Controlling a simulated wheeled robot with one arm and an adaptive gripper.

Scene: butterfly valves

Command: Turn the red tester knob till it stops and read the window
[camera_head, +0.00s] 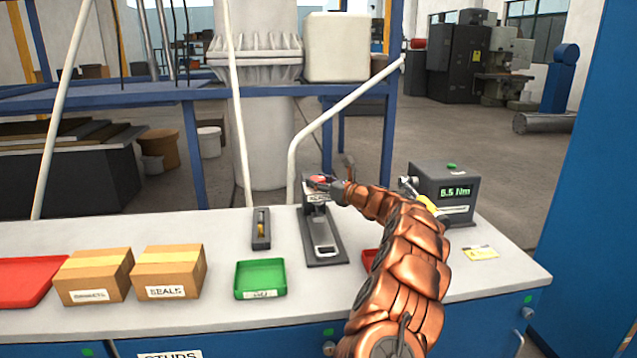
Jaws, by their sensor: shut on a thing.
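The red knob (318,179) shows as a small patch of red at the top of a grey bench device (325,246). My gripper (328,187) reaches it from the right and is shut on it. The fingers hide much of the knob. At the right of the bench stands a dark grey box (438,178) with a lit green window (456,191). The window appears to read 8.5 Nm, but the first digit is small and could be a 6.
My arm crosses the right front of the bench (225,225), partly hiding a red tray (370,259). A green tray (260,279) and two cartons (168,272) stand left. A pale sloping rail (335,108) passes behind.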

